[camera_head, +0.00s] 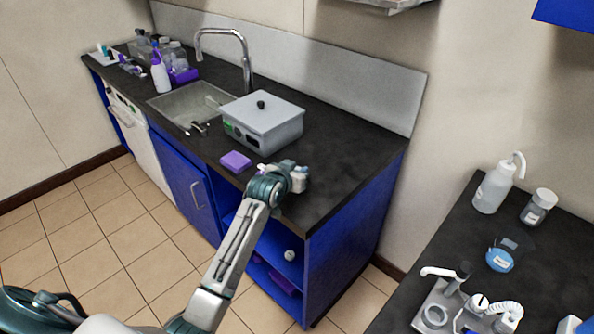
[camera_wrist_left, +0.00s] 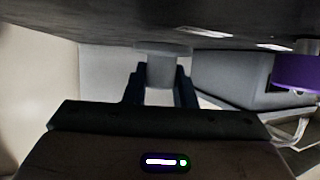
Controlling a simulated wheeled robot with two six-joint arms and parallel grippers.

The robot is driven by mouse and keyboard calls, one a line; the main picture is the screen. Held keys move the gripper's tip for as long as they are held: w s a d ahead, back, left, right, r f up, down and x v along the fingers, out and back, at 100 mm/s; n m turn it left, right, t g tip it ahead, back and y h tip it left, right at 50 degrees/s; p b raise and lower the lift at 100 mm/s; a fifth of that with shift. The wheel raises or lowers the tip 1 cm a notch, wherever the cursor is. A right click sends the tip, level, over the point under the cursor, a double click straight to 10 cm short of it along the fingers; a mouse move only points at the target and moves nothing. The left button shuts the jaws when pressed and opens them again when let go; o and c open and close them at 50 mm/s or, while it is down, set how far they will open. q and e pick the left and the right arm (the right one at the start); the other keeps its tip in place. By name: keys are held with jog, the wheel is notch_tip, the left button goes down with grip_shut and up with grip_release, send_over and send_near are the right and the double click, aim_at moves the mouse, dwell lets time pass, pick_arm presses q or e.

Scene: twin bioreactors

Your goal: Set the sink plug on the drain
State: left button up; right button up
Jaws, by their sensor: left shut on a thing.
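My left gripper (camera_wrist_left: 162,88) is shut on a pale grey round piece with a wider disc-like end, which looks like the sink plug (camera_wrist_left: 163,66). The dark counter surface fills the top of the left wrist view, close to the plug; I cannot tell whether they touch. In the head view my left gripper (camera_head: 298,178) is over the counter's front right part, with its fingers and the plug not clearly visible. The steel sink (camera_head: 172,108) is farther left, beyond the grey box. The drain cannot be made out clearly. My right gripper is not in view.
A grey lidded box (camera_head: 270,128) stands between my gripper and the sink. A purple sponge (camera_head: 235,161) lies at the counter's front edge. The tap (camera_head: 245,62) arches behind the sink. Bottles (camera_head: 160,75) stand left. The counter's right end (camera_head: 350,145) is clear.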

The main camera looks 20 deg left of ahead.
pick_arm(q)
jog(key=shift+f, duration=0.45)
jog(key=shift+f, duration=0.1)
jog(key=o, duration=1)
